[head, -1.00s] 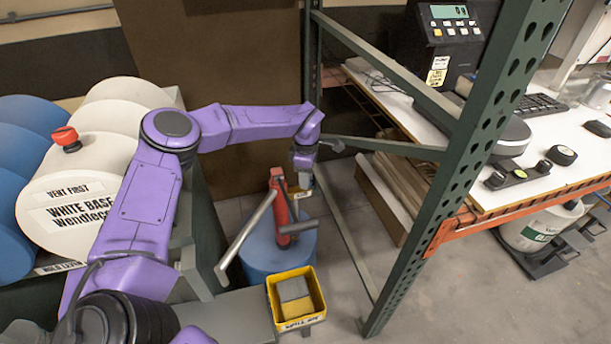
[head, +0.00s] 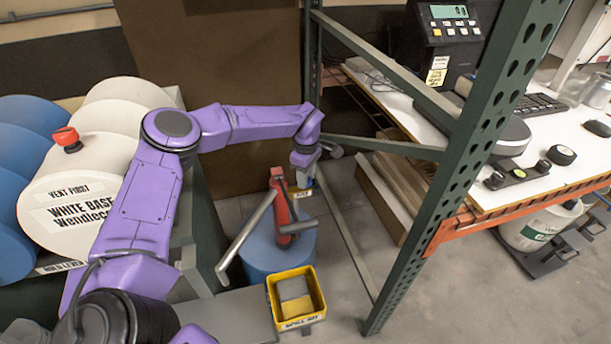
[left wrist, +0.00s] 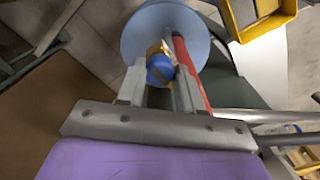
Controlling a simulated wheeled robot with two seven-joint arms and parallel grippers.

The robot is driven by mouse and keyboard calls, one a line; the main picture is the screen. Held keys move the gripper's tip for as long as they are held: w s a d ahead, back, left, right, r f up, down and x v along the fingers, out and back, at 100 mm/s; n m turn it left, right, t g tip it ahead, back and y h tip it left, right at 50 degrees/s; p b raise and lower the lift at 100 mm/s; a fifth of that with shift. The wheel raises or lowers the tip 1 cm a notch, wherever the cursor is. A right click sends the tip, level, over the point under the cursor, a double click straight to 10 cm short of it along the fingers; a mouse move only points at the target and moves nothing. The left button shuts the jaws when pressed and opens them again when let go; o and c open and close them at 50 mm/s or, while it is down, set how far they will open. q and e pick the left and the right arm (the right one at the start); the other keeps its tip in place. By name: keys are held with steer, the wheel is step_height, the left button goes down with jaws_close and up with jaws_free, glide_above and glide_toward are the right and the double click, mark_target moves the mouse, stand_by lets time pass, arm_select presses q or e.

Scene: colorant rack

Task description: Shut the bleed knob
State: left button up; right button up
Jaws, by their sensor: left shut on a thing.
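A blue bleed knob (left wrist: 160,68) with a brass-coloured part behind it shows in the left wrist view, beside the red pump (left wrist: 190,72). My left gripper (left wrist: 159,78) is shut on the knob, one finger on each side. In the head view the left gripper (head: 307,172) hangs at the upper right of the red pump (head: 281,200), where the knob is mostly hidden by the fingers. The pump stands on a blue drum (head: 262,250), which also shows in the left wrist view (left wrist: 137,38). My right gripper is not in view.
A yellow spill kit bin (head: 318,298) stands in front of the drum. A grey pump lever (head: 245,237) slants at its left. A green rack post (head: 440,190) and braces stand close at right. White and blue drums (head: 85,190) lie at left.

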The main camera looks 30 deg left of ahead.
arm_select(q)
steer(key=shift+w+r, duration=0.1)
steer(key=o, duration=1)
steer(key=shift+o, duration=0.2)
steer(key=shift+r, duration=0.4)
step_height(320, 180, up, 10)
steer(key=b, duration=0.2)
steer(key=shift+f, duration=0.15)
steer(key=shift+a, duration=0.1)
